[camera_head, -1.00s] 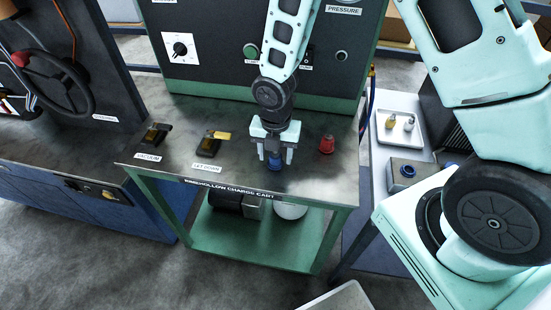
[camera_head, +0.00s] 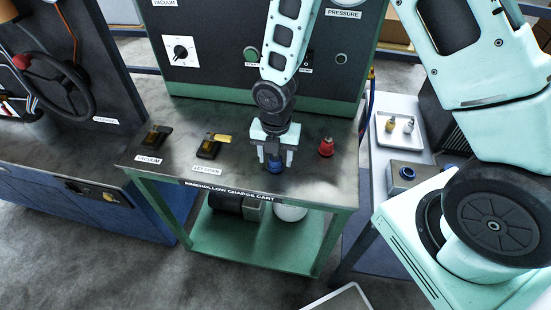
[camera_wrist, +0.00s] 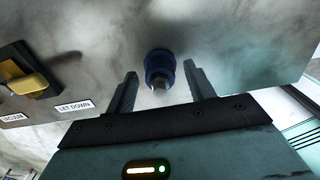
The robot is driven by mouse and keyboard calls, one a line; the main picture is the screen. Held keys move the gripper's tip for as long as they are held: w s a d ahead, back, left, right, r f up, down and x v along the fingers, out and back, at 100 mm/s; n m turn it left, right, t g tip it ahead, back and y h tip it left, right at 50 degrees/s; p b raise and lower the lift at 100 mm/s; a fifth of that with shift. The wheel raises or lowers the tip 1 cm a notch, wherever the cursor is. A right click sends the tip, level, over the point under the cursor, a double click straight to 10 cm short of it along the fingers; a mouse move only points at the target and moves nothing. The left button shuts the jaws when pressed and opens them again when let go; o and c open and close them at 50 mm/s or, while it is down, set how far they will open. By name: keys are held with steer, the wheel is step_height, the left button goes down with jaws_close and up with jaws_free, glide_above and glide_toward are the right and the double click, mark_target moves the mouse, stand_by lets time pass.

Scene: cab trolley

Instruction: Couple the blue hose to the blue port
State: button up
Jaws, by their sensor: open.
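A blue fitting (camera_head: 276,165) stands on the cart top, just behind its front edge. My gripper (camera_head: 275,158) points down over it, open, with a finger on either side in the head view. In the wrist view the blue fitting (camera_wrist: 159,65) shows between and beyond the two fingertips (camera_wrist: 160,80), with a visible gap on each side. A second blue ring-shaped fitting (camera_head: 407,172) sits on a grey block on the side table at right. I cannot tell from its looks which one is the port. No hose shows clearly at either.
A red fitting (camera_head: 326,147) stands right of my gripper on the cart top (camera_head: 230,174). The let-down lever (camera_head: 212,147) and vacuum lever (camera_head: 155,137) are to the left. A tray (camera_head: 401,130) with small fittings lies on the side table. The dark panel (camera_head: 215,50) rises behind.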

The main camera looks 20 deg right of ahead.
stand_by(0.3)
jaws_close()
steer(key=shift+r+p, duration=0.15)
steer(key=shift+p, duration=0.15)
steer(key=shift+r+p, duration=2.55)
steer(key=shift+r, duration=0.3)
